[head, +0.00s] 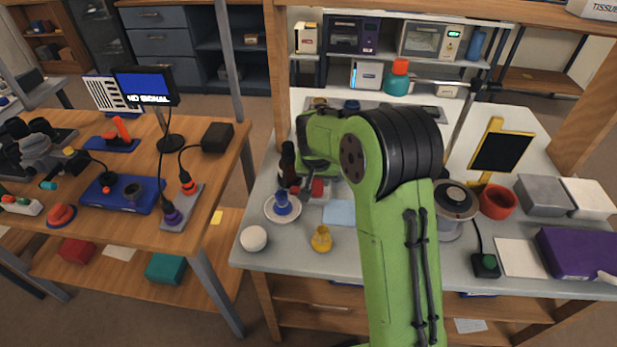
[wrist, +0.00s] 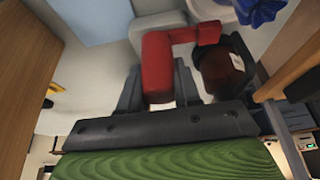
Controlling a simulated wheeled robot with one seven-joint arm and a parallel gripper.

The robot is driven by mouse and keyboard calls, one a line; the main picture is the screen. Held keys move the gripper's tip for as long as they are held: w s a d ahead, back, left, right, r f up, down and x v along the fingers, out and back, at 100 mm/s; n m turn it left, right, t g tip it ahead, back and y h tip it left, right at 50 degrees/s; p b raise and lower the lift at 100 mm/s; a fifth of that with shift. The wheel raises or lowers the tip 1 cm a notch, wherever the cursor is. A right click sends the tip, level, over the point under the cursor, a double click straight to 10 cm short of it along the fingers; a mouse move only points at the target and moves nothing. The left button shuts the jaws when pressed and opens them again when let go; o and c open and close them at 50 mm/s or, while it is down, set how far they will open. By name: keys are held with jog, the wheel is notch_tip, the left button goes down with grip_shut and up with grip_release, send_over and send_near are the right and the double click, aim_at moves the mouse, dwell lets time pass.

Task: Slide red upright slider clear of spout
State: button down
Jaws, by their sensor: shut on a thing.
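The red slider (wrist: 157,66) is an L-shaped red piece in the wrist view, with one arm reaching right toward a dark brown bottle (wrist: 222,70). My gripper (wrist: 160,84) is shut on the slider's near upright part, one dark finger on each side. A pale grey block (wrist: 152,28) lies beyond and below the slider. In the head view the slider (head: 318,187) shows as a small red patch beside the bottle (head: 288,163), partly hidden by my green arm. I cannot make out a spout clearly. Whether the slider touches the bottle is unclear.
A white plate (head: 270,212) with a blue cup (head: 282,200) stands just in front of the bottle. A white bowl (head: 253,239) and a yellow jug (head: 321,239) are nearer the bench's front edge. A light-blue sheet (head: 340,213) lies flat to the right. Shelves stand behind.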

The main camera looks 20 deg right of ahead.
jog(key=shift+s+d, duration=0.2)
jog(key=shift+d, duration=0.25)
jog(key=c, duration=0.9)
grip_release()
jog(key=p+v, duration=0.4)
jog(key=v, duration=1.1)
jog(key=shift+s+r, duration=0.2)
jog(key=shift+r, duration=0.15)
